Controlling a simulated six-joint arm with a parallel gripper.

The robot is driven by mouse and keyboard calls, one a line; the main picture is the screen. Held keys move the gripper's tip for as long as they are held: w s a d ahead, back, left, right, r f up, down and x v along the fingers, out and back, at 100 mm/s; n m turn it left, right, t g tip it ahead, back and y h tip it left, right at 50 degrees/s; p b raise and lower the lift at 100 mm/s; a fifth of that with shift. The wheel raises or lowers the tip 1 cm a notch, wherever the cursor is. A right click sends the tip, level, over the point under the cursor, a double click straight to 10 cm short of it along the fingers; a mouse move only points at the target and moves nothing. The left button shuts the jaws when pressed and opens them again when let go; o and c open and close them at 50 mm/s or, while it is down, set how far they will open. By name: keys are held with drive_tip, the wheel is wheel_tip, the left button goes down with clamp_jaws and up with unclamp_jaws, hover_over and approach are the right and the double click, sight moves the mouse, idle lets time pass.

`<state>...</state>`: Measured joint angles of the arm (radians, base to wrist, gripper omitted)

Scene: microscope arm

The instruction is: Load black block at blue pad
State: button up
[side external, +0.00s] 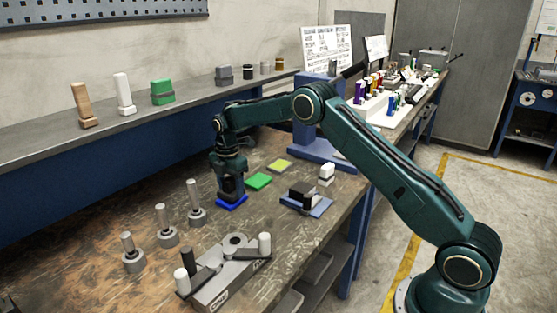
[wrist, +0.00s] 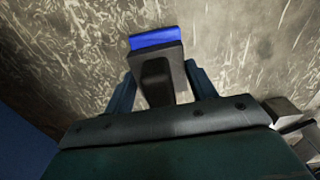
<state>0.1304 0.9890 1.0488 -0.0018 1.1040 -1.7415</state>
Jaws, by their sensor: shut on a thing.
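My gripper (side external: 230,182) points down over the blue pad (side external: 232,203) on the workbench. In the wrist view, my gripper (wrist: 161,88) is shut on a dark block, the black block (wrist: 157,68), which lies between the two blue-grey fingers. The blue pad (wrist: 157,38) shows just beyond the block. The block is right at the pad, but I cannot tell whether it rests on it or is slightly above. In the side view the block is hard to separate from the dark fingers.
A green pad (side external: 258,181) and a yellow-green pad (side external: 280,166) lie to the right of the blue pad. A blue plate with a black-and-white part (side external: 303,193) stands further right. Several grey pegs (side external: 195,205) stand at left, and a grey fixture (side external: 225,272) in front.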

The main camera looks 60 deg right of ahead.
sight(230, 181)
drive_tip(key=shift+f, duration=0.6)
idle(2.1)
drive_tip(key=shift+r, duration=3.6)
drive_tip(key=shift+a, duration=0.1)
drive_tip(key=shift+s+a+r+m, duration=0.4)
drive_tip(key=shift+s+r+m, duration=0.1)
drive_tip(key=shift+m, duration=0.2)
drive_tip(key=s+a+r+m, duration=0.2)
drive_tip(key=s+a+m, duration=0.1)
drive_tip(key=s+m, duration=0.3)
drive_tip(key=s+a+r+m, duration=0.2)
drive_tip(key=s+a+m, duration=0.2)
drive_tip(key=s+m, duration=0.3)
drive_tip(key=shift+r+m, duration=0.3)
drive_tip(key=shift+r, duration=0.1)
